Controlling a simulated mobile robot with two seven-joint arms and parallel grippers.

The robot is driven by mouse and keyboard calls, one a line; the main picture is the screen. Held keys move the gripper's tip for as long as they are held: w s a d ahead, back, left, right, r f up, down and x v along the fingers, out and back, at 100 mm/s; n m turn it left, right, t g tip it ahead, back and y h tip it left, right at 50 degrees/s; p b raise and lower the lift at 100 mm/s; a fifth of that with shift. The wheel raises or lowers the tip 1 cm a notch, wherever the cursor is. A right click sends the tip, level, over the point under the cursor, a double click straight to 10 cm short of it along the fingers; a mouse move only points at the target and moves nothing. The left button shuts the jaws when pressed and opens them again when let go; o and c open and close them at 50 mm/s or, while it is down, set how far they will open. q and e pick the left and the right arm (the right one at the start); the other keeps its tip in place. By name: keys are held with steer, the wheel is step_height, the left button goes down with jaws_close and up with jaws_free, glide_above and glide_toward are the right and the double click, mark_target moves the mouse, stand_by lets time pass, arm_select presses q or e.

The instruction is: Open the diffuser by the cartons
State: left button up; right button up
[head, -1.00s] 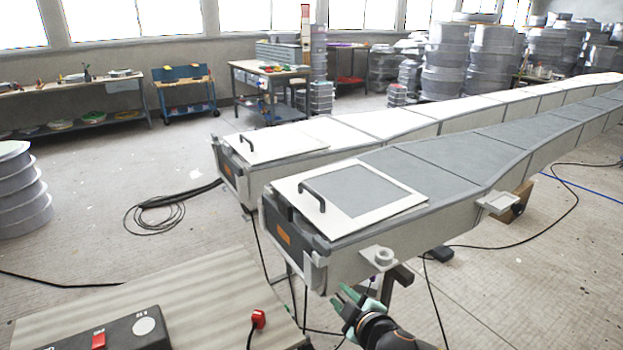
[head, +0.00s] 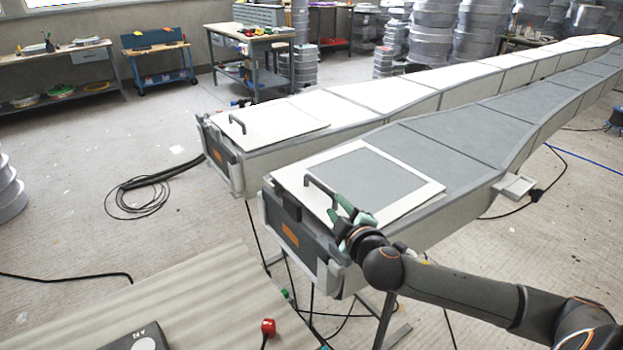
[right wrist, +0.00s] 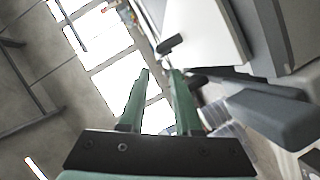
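Two long box-shaped moulds run side by side, each with a flat lid and a dark bar handle at its near end. The near mould's lid (head: 415,203) is pale with a grey panel and lies flat; its handle (head: 321,186) stands at the left edge. The far mould's lid (head: 290,112) is white and also flat, with its own handle (head: 237,123). My right gripper (head: 352,208) is just right of the near handle, apart from it. In the right wrist view its green fingers (right wrist: 161,76) are spread and empty. My left gripper is out of view. I cannot make out cartons.
A striped bench (head: 200,300) with a red button (head: 268,328) is at the front left. Stacks of round grey pieces (head: 430,42) stand behind the moulds. A coiled black cable (head: 148,196) lies on the floor. Open floor lies left of the moulds.

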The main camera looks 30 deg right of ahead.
mark_target(324, 191)
steer(key=shift+w+d, duration=0.15)
steer(key=shift+w, duration=0.2)
steer(key=x, duration=1.1)
steer(key=shift+w+f+p, duration=0.1)
steer(key=shift+w+p, duration=0.1)
steer(key=shift+p, duration=0.2)
jaws_close()
stand_by(0.8)
